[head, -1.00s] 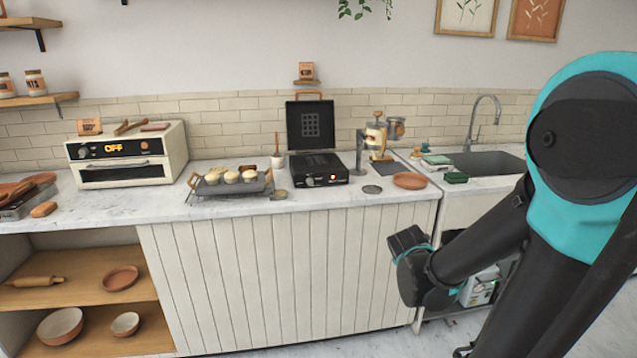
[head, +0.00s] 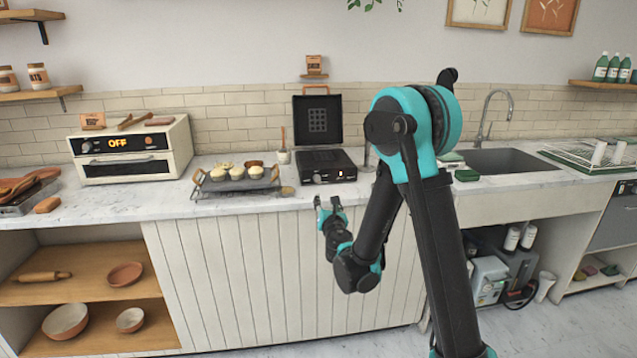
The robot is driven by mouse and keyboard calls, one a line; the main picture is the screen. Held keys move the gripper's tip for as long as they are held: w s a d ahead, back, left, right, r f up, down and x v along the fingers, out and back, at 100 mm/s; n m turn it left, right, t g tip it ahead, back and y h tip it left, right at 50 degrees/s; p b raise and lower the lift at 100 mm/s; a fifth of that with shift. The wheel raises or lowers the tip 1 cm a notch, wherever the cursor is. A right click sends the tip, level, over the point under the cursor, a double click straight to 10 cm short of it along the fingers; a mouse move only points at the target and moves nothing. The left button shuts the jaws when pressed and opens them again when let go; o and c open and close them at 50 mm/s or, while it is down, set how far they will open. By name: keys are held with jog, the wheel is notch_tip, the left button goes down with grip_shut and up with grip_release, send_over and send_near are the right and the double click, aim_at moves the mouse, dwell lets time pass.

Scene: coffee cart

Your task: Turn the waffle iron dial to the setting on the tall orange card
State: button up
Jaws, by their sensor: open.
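The black waffle iron (head: 340,175) stands on the counter with its lid up. Its dial (head: 318,178) is on the front face; its pointer is too small to read. A small tall orange card (head: 314,64) stands on a little ledge above the iron; its marking is too small to read. A wider orange card (head: 92,121) stands on the oven. My gripper (head: 329,201) is open and empty, in front of the counter edge just below the dial, apart from it. My arm hides part of the counter right of the iron.
A tray of muffins (head: 238,184) stands left of the iron. A white oven (head: 130,149) showing OFF is further left, and a sink (head: 500,162) is to the right. A small round disc (head: 287,191) lies near the counter edge. The floor before the cabinet is clear.

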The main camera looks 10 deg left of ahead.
send_near(318, 179)
jog(key=shift+n, duration=0.3)
jog(key=x, duration=0.8)
jog(key=shift+w+a+f, duration=0.1)
jog(key=shift+w, duration=0.2)
grip_shut()
